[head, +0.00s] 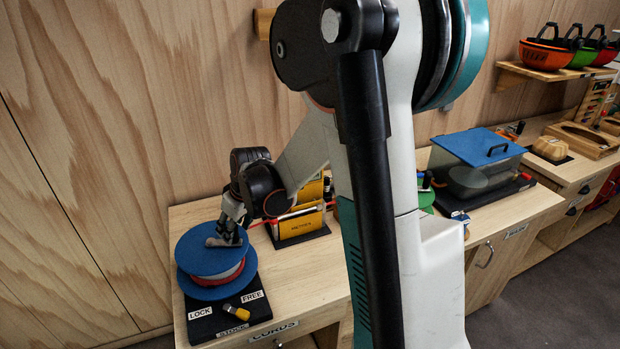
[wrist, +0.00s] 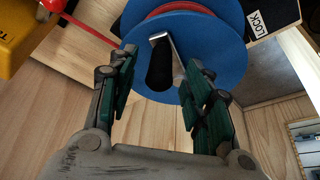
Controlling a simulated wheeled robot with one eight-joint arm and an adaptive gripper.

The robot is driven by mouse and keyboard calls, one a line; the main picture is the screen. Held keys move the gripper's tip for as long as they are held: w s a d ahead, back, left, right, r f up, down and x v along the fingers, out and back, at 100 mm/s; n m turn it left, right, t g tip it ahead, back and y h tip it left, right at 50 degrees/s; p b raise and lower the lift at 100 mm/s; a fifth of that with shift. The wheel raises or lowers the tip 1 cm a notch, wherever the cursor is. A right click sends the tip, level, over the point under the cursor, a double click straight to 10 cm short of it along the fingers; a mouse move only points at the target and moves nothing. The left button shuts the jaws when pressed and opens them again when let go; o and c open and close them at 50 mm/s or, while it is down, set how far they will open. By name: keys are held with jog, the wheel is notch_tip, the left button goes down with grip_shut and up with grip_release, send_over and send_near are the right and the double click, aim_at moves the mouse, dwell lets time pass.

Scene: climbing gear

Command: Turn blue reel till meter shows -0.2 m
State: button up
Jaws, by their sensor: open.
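The blue reel (head: 192,252) with red cord lies flat on a black base at the left of the bench. It also shows in the wrist view (wrist: 222,75). Its crank has a metal arm and a black knob (wrist: 160,66). My gripper (head: 226,236) is over the top of the reel. In the wrist view my gripper (wrist: 160,76) is open, one green-padded finger on each side of the knob; I see gaps on both sides. The yellow meter (head: 299,224) stands right of the reel, with the red cord (wrist: 88,28) running to it. Its reading is not legible.
A yellow-handled lever (head: 237,312) sits on the base between the LOCK (head: 200,312) and FREE (head: 252,296) labels. A blue-lidded clear box (head: 478,150) stands further right. My arm hides the middle of the bench. A wooden wall is close behind the reel.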

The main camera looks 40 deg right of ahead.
jog(key=v, duration=0.9)
jog(key=shift+s, duration=0.15)
jog(key=s+a+r+m+t+b, duration=0.2)
jog(key=s+a+r+b, duration=0.15)
jog(key=s+a, duration=0.4)
jog(key=s+a+f+m+t+h+b, duration=0.1)
jog(key=s+f+b, duration=0.2)
jog(key=s, duration=1)
notch_tip(320, 180, down, 2)
jog(key=shift+s+a+f, duration=0.15)
jog(key=shift+s+f, duration=0.05)
jog(key=shift+s, duration=0.05)
dwell(1.2)
